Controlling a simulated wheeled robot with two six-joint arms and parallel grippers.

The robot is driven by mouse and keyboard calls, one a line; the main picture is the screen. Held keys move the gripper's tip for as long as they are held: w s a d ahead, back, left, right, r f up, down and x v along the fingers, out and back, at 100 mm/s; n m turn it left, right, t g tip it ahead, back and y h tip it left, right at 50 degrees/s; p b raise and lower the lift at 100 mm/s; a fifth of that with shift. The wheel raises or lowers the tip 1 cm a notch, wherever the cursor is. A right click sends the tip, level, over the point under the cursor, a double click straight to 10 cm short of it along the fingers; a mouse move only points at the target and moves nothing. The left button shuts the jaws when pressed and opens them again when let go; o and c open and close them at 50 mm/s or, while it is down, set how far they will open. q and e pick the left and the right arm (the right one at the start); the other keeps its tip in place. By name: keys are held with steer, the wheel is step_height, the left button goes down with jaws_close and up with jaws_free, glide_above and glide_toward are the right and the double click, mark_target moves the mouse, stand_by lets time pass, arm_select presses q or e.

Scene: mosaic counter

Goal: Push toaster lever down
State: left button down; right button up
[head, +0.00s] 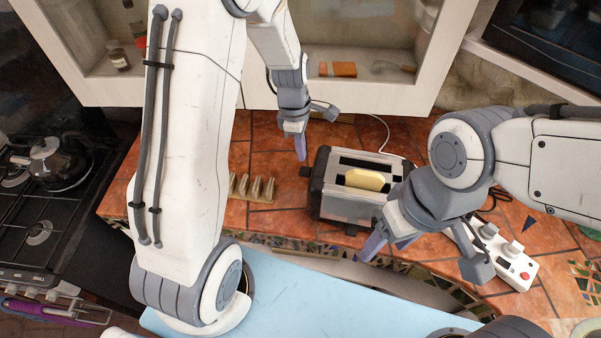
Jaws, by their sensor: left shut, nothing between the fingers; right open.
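The silver and black toaster (345,206) stands on the tiled counter in the middle of the head view. A pale slice of bread (365,179) sticks up from its front slot; the rear slot looks empty. A small black lever (305,171) juts from the toaster's left end. My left gripper (301,156) is shut and empty, its tip pointing down just above the lever in the picture. I cannot tell whether they touch. My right gripper (388,246) is open and empty in front of the toaster's right front corner, and its wrist hides part of the toaster's right end.
A toast rack (252,188) stands left of the toaster. A white box with knobs and a red button (508,258) lies at the right. A kettle (55,163) sits on the stove at the left. Glass-fronted cabinets (350,95) close off the back.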

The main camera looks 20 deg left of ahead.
mark_target(303, 171)
arm_select(q)
step_height(303, 171, down, 5)
steer(key=b, duration=0.3)
steer(key=shift+d+r+b, duration=0.1)
steer(key=shift+d+b, duration=0.05)
steer(key=shift+b, duration=0.2)
steer(key=shift+r, duration=0.1)
